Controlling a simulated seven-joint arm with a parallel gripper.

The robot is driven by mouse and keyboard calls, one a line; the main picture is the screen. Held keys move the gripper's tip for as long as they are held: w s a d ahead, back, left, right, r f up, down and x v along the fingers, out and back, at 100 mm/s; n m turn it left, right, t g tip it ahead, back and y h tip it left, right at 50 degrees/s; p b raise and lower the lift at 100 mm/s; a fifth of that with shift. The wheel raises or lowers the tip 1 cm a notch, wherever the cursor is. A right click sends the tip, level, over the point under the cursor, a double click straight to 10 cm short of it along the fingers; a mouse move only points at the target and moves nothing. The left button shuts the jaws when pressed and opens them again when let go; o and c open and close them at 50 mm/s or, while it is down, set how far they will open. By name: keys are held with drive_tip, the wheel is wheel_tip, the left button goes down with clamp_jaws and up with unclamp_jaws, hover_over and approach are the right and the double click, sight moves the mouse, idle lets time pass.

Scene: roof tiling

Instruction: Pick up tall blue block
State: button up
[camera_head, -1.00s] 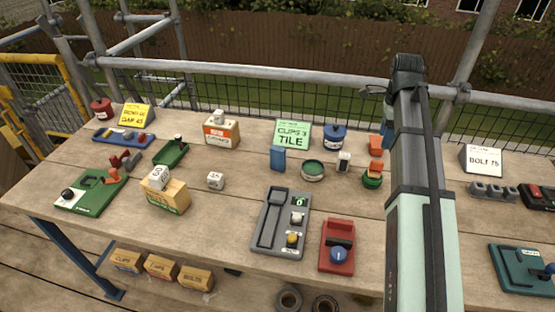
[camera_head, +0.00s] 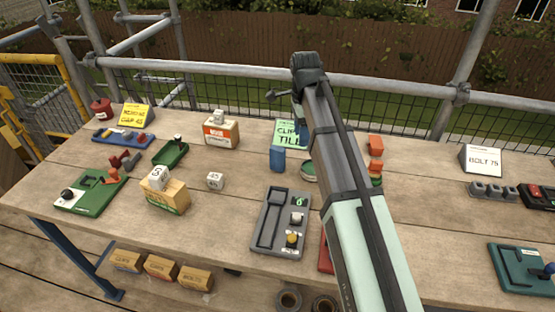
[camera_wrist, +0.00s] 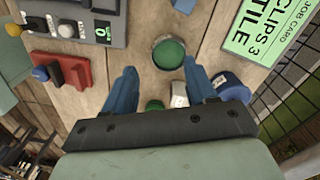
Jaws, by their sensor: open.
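The tall blue block (camera_head: 277,160) stands upright on the wooden bench in front of the green "CLIPS 3 TILE" card (camera_head: 287,131). In the wrist view a blue piece that looks like this block (camera_wrist: 184,5) is cut off at the top edge. My gripper (camera_wrist: 160,66) is open and empty, its two blue fingers apart above the bench. Between and beyond the fingertips is a round green dish (camera_wrist: 168,53). In the head view my arm hides most of my gripper and part of the dish.
A small white block (camera_wrist: 179,95) and a dark blue pot (camera_wrist: 230,88) are near the right finger. The grey switch panel (camera_head: 267,221) and a red device (camera_wrist: 65,70) lie nearer the bench's front. Clear wood lies left of the blue block.

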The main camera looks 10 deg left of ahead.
hover_over(278, 158)
drive_tip(key=shift+w+a+f+m, duration=0.1)
drive_tip(key=shift+w+a+m, duration=0.1)
drive_tip(key=shift+m, duration=0.5)
drive_tip(key=shift+w+a+m, duration=0.2)
drive_tip(key=shift+w+m, duration=0.15)
drive_tip(key=shift+m, duration=0.75)
drive_tip(key=m, duration=0.3)
drive_tip(key=shift+w, duration=0.15)
wheel_tip(278, 158, down, 8)
drive_tip(key=shift+f, duration=0.15)
drive_tip(key=shift+d+f, duration=0.2)
drive_tip(key=shift+f, duration=2.45)
drive_tip(key=shift+c, duration=0.3)
clamp_jaws()
